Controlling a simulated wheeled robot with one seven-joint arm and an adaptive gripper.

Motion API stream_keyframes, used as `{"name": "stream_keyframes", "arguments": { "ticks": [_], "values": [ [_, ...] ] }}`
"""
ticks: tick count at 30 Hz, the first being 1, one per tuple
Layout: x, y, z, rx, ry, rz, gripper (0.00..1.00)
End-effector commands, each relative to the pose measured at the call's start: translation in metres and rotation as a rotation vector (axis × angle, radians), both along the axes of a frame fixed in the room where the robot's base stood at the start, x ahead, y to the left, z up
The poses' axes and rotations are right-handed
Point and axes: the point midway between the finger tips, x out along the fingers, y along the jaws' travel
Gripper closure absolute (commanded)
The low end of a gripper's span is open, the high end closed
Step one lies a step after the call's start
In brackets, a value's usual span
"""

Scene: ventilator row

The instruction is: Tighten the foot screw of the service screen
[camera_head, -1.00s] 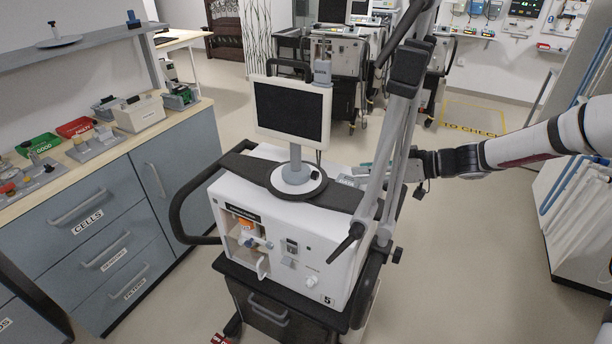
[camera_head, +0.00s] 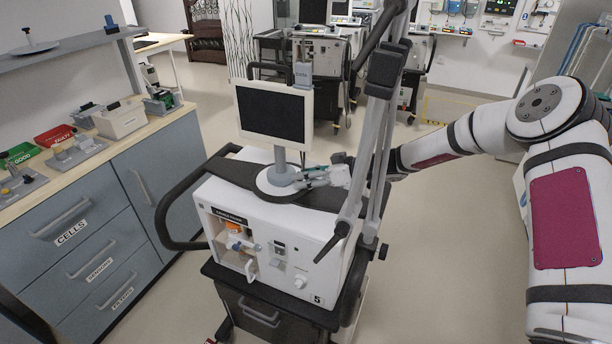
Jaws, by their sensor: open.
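The service screen (camera_head: 271,113) stands upright on a short grey post above the white ventilator numbered 5 (camera_head: 262,238). Its round foot (camera_head: 270,186) rests on the dark top of the ventilator. I cannot make out the foot screw; the gripper and the post's base crowd that area. My gripper (camera_head: 300,179) is at the right side of the foot, its fingers open and close to the foot's rim. Whether they touch it or have the screw between them is too small to tell.
A grey support arm (camera_head: 371,150) rises beside the ventilator, close to my arm. A black handle (camera_head: 165,215) juts out on the left. The counter (camera_head: 150,125) with drawers stands left. Other ventilators (camera_head: 318,55) stand behind. Floor on the right is clear.

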Motion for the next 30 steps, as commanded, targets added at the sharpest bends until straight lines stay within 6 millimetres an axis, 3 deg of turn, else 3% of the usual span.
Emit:
{"name": "stream_keyframes", "arguments": {
  "ticks": [5, 10, 20, 30],
  "values": [
    [0.0001, -0.0002, 0.0001, 0.0, 0.0, 0.0, 0.61],
    [0.0, -0.0003, 0.0002, 0.0, 0.0, 0.0, 0.99],
    [0.0012, -0.0006, -0.0002, 0.009, 0.022, -0.001, 1.0],
    [0.0044, -0.0014, -0.0021, 0.072, 0.201, 0.0, 1.0]
  ]
}}
